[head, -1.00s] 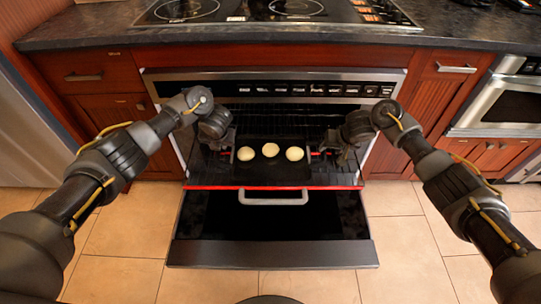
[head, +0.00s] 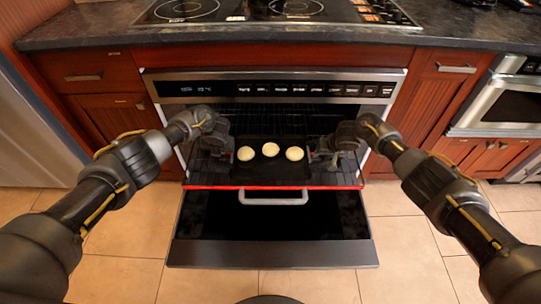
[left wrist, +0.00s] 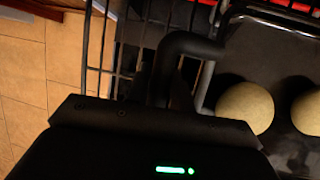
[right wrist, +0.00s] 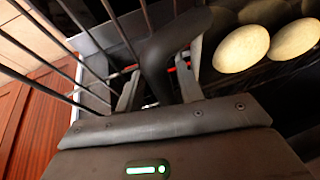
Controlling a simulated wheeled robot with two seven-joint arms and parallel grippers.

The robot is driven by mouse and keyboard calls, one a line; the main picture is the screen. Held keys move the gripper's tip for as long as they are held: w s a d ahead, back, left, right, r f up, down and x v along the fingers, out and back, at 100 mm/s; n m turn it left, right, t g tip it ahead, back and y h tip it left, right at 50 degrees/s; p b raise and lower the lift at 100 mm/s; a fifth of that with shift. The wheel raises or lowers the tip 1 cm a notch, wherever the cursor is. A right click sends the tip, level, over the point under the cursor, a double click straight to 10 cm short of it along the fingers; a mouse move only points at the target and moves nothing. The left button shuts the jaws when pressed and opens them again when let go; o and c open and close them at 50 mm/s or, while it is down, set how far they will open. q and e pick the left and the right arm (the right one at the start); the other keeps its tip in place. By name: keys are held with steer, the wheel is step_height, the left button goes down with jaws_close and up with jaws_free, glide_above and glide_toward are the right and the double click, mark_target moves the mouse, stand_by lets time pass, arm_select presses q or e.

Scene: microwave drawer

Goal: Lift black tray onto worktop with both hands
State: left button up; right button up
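The black tray (head: 270,173) lies on the oven rack and carries three pale round buns (head: 270,149). My left gripper (head: 228,156) is at the tray's left side. In the left wrist view its fingers stand apart, with the tray's black curved handle (left wrist: 190,44) between them. My right gripper (head: 316,156) is at the tray's right side. In the right wrist view its fingers stand apart on either side of the other black handle (right wrist: 165,48), with a gap showing at one finger. The worktop (head: 90,27) is above the oven, behind the tray.
The oven (head: 270,88) is open. Its lower drawer front (head: 272,254) sticks out below the rack, with a silver handle (head: 272,201) above it. The cooktop (head: 270,12) takes up the middle of the worktop; the worktop's left front part is clear.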

arm_select(q)
jaws_close()
arm_select(e)
steer(key=c, duration=0.5)
jaws_close()
arm_select(q)
steer(key=shift+r, duration=0.15)
arm_select(e)
steer(key=shift+r, duration=0.2)
